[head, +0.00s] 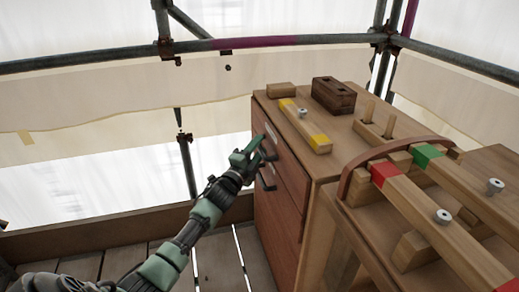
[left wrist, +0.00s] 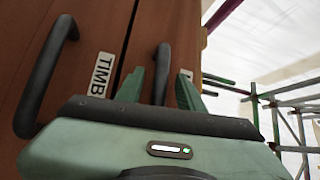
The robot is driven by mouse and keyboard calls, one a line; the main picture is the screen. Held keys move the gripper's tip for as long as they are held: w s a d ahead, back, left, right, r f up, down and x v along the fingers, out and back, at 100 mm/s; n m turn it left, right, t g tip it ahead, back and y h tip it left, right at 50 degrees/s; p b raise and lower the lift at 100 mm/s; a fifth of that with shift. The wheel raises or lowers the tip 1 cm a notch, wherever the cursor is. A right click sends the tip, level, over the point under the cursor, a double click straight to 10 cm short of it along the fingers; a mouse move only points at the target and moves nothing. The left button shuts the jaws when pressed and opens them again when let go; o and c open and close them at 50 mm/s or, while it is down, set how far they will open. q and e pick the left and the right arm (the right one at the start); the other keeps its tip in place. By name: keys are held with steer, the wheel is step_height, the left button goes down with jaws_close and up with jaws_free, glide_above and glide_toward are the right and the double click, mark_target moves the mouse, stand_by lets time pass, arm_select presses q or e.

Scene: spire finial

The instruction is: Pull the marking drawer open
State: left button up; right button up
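The wooden cabinet stands at the right in the head view, with reddish-brown drawer fronts facing left. The upper drawer (head: 287,152) looks shut; its dark bar handle (left wrist: 162,65) shows in the left wrist view. Its pale label (left wrist: 186,74) is mostly hidden by a finger, so I cannot read it. My left gripper (head: 257,150) is at this handle; in the left wrist view its green fingers (left wrist: 159,91) are apart, one on each side of the bar, with gaps visible. My right gripper is out of view.
A lower drawer has a dark handle (left wrist: 45,75) and a label (left wrist: 102,74) reading "TIMB". On the cabinet top are a dark slotted block (head: 333,96) and a yellow-marked wooden bar (head: 305,127). A workbench with red- and green-marked beams (head: 425,215) stands at right. Scaffold pipes surround the plank floor.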

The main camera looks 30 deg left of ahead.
arm_select(q)
steer(key=shift+w, duration=0.35)
jaws_close()
stand_by(1.2)
